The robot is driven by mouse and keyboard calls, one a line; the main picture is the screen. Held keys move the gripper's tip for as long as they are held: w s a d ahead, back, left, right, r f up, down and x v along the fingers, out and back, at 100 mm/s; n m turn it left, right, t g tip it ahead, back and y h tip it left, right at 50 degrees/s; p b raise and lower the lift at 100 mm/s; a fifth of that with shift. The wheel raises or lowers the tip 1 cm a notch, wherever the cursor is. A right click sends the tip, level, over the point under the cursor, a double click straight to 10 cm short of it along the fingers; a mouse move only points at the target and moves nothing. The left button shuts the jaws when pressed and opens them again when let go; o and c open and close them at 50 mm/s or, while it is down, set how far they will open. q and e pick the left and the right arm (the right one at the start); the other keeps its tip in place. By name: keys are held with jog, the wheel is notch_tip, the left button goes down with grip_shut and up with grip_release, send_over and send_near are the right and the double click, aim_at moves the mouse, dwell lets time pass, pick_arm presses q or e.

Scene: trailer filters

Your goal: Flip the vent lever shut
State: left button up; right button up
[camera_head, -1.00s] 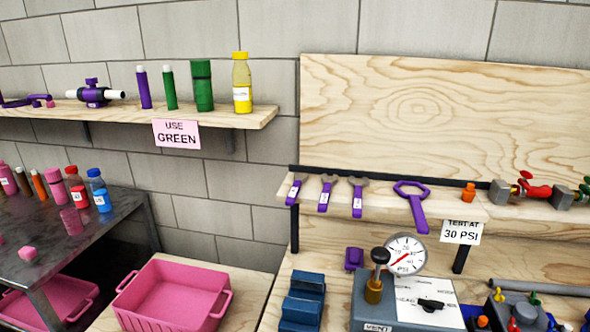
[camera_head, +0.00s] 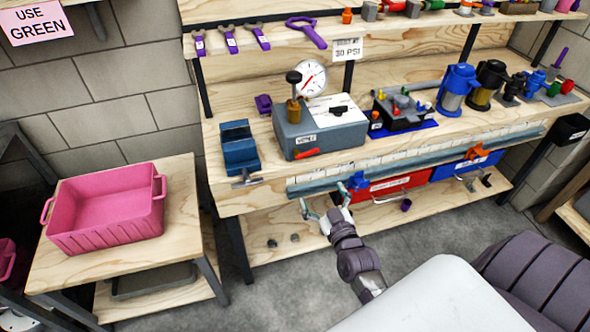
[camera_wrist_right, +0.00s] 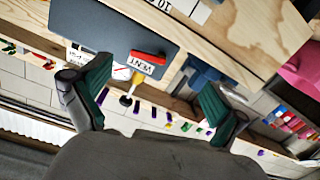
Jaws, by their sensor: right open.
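The vent lever (camera_head: 308,154) is a small red-orange bar on the front of the grey test box (camera_head: 325,132), just below the "VENT" label (camera_head: 306,140). It also shows in the right wrist view as a red bar (camera_wrist_right: 147,57) beside the label. My right gripper (camera_head: 322,205) is open and empty, in front of and below the bench edge, apart from the lever. In the right wrist view its two green-padded fingers (camera_wrist_right: 155,103) are spread, with the lever beyond them. My left gripper is in no view.
A blue vise (camera_head: 239,150) stands left of the test box. A black manifold on a blue mat (camera_head: 405,128) is to its right. A blue-grey rail (camera_head: 400,168) runs along the bench front above red and blue bins (camera_head: 397,187). A pink crate (camera_head: 107,209) sits on the left table.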

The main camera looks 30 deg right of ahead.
notch_tip(320, 180, up, 2)
send_near(308, 155)
jog(key=w, duration=0.1)
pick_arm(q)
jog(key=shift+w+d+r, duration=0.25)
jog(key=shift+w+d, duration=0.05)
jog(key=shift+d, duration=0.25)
pick_arm(e)
jog(key=x, duration=0.9)
jog(key=shift+w+d+r, duration=0.15)
jog(key=shift+w, duration=0.2)
jog(key=shift+c, duration=0.2)
jog(key=c, duration=1.1)
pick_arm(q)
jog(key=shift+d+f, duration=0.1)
pick_arm(e)
jog(key=shift+f+m, duration=0.2)
jog(key=shift+m, duration=0.55)
jog(key=shift+f+m, duration=0.15)
jog(key=shift+m, duration=0.6)
jog(key=o, duration=1.1)
jog(key=shift+o, duration=0.2)
jog(key=shift+s, duration=0.15)
